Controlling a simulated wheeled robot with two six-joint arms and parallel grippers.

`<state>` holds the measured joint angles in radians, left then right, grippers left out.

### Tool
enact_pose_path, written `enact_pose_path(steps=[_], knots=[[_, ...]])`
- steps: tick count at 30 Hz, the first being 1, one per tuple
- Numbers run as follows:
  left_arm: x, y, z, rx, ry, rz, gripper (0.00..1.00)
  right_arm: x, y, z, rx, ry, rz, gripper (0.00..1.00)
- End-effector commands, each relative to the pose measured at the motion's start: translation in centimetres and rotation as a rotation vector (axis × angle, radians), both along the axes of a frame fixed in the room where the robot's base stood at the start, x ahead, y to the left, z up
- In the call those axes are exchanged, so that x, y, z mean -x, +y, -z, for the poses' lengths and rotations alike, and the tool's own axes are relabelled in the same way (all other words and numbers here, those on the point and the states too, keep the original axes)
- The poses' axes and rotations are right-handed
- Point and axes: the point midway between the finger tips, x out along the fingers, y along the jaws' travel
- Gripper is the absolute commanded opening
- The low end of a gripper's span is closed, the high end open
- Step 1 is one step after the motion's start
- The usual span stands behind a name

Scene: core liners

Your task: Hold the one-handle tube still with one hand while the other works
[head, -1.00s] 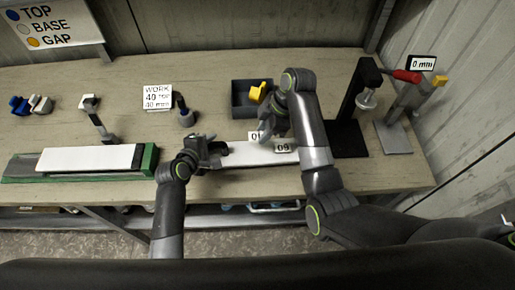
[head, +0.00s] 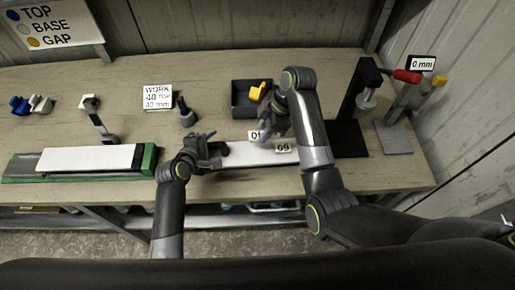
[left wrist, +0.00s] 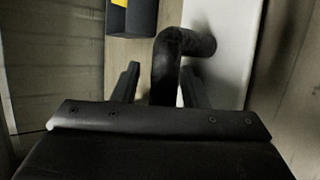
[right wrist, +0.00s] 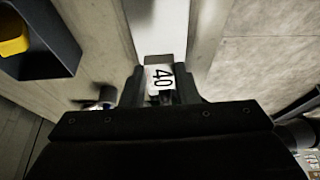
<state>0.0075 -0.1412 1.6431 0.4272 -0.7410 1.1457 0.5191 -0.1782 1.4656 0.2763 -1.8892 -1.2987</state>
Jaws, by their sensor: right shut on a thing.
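The white tube (head: 245,158) lies across the front middle of the bench, with tags 01 (head: 257,135) and 09 (head: 284,147) at its right part. Its dark bent handle (left wrist: 182,45) shows in the left wrist view. My left gripper (head: 212,147) is at the tube's left end; its fingers (left wrist: 160,88) are open, one on each side of the handle. My right gripper (head: 268,132) is over the tube's right part. In the right wrist view it is shut on a small piece marked 40 (right wrist: 160,78), in line with the white tube (right wrist: 160,25).
A dark bin (head: 240,110) with a yellow piece (head: 257,92) stands behind the tube. A black press stand (head: 347,120) and a grey stand (head: 393,135) are at right. A green tray (head: 149,158) with a white strip (head: 85,158) lies at left. A WORK sign (head: 157,97) stands at the back.

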Motion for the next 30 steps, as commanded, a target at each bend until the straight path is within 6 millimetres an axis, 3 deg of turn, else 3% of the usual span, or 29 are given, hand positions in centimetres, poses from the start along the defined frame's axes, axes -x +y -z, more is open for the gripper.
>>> enact_pose_path(steps=[5,21,30], knots=[[1.2,0.4,0.2,-0.003,0.017,0.001,0.47,0.0,0.0,0.1,0.0,0.0,0.0,0.0],[7.6,3.5,-4.7,-0.002,0.002,-0.001,0.47,0.0,0.0,0.0,0.0,0.0,0.0,0.0],[9.4,4.3,-6.1,-0.001,-0.001,-0.001,0.47,0.0,0.0,0.0,0.0,0.0,0.0,0.0]])
